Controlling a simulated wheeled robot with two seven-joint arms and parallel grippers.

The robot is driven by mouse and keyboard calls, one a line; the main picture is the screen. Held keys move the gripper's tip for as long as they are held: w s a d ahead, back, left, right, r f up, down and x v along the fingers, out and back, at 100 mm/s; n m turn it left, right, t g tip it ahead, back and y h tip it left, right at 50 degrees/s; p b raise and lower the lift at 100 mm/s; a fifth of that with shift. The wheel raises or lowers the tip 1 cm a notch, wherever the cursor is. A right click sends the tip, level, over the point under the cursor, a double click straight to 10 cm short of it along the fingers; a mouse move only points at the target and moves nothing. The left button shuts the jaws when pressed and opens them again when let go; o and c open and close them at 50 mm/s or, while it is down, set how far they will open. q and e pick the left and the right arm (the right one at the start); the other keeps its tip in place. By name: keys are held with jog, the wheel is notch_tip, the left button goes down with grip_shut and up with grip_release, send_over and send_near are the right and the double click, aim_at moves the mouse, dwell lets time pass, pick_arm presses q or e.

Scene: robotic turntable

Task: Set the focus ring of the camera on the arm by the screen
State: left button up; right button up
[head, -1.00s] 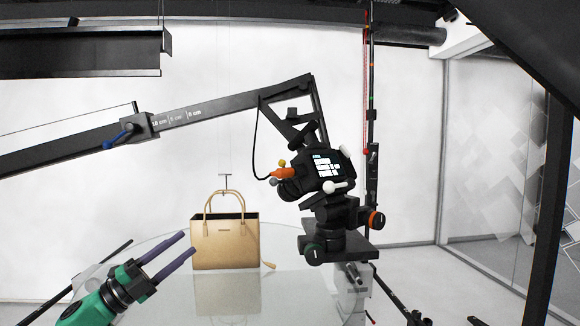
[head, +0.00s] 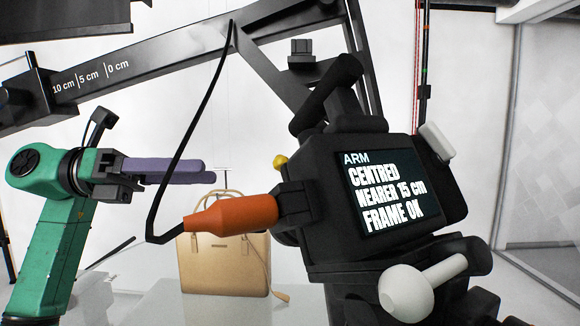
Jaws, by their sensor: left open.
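The black camera (head: 325,150) on the arm fills the right half of the head view, its back towards me. Its screen (head: 388,190) reads "ARM CENTRED NEARER 15 cm FRAME OK". An orange plug (head: 232,214) with a black cable sticks out from its left side. I cannot make out the focus ring; the camera's front faces away from me. My left gripper (head: 208,172), with purple fingers on a green arm, is open and empty, left of the camera and apart from it. Its fingers point right and overlap in this view. My right gripper is not in view.
The black boom (head: 150,62), marked 10 cm, 5 cm and 0 cm, runs above. The black cable loops down close to my left fingers. A tan handbag (head: 225,266) stands on the glass table (head: 155,304) behind. A white-knobbed handle (head: 405,293) juts out below the screen.

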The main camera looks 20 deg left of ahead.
pick_arm(q)
jog(key=p+x, duration=0.4)
jog(key=x, duration=0.8)
jog(key=shift+w+d+r, duration=0.1)
jog(key=shift+d, duration=0.2)
jog(key=shift+s, duration=0.3)
jog(key=shift+c, duration=0.6)
jog(key=shift+w, duration=0.15)
grip_shut()
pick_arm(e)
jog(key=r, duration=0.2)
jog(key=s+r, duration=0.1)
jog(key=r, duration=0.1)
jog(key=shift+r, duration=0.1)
